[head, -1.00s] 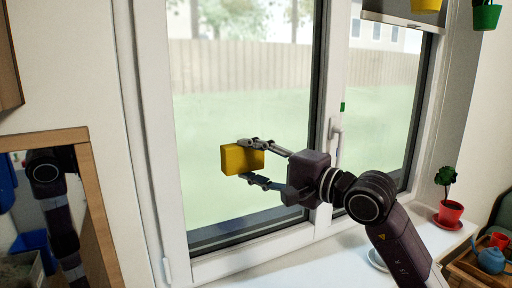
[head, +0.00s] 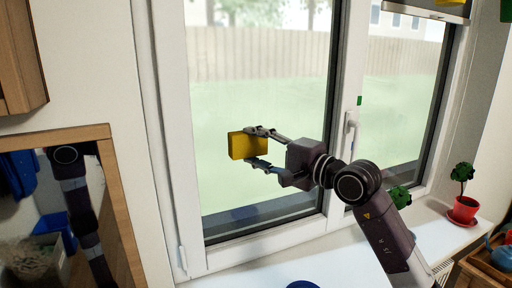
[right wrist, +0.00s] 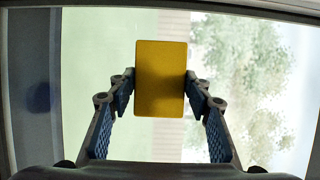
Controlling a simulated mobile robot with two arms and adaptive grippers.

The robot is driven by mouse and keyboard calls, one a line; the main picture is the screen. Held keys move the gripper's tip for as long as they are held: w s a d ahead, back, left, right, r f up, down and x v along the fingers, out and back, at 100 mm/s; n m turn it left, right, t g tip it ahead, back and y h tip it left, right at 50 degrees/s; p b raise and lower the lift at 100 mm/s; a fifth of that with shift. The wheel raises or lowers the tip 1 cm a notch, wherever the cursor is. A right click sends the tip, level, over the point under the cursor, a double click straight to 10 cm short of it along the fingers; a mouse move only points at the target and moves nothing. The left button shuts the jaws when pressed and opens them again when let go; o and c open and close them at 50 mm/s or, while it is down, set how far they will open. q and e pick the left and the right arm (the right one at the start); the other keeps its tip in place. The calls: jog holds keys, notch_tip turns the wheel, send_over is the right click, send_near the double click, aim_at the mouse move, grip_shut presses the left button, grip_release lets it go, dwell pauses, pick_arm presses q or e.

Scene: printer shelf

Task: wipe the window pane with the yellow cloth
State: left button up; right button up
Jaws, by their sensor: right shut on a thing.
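The yellow cloth (head: 242,146) is a flat block-like piece held between the fingertips of my right gripper (head: 256,148). In the right wrist view the yellow cloth (right wrist: 161,78) sits upright between the two fingers of the gripper (right wrist: 161,95). The window pane (head: 225,100) is the left glass of a white-framed window, with a fence and lawn behind it. The cloth is in front of the lower middle of the pane; I cannot tell whether it touches the glass. My left gripper does not show in the head view.
A white window handle (head: 352,121) is on the frame to the right of the pane. The white sill (head: 325,258) holds a red-potted plant (head: 463,208) at right. A wood-framed mirror (head: 128,205) hangs at lower left, and a wooden cabinet (head: 20,60) is at upper left.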

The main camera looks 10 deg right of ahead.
aim_at(267, 142)
jog(key=shift+w+a, duration=0.15)
jog(key=shift+w, duration=0.8)
dwell(0.5)
jog(key=shift+w+d+f+b, duration=0.1)
jog(key=shift+d+f+b, duration=0.05)
jog(key=shift+d+b, duration=0.6)
jog(key=shift+w+d+b, duration=0.2)
jog(key=shift+d+b, duration=0.35)
jog(key=shift+d, duration=0.65)
jog(key=shift+s+a+b, duration=0.15)
jog(key=shift+a+b, duration=0.45)
jog(key=shift+a, duration=0.4)
jog(key=shift+s+a+b, duration=0.15)
jog(key=shift+a+b, duration=0.4)
jog(key=shift+a, duration=0.45)
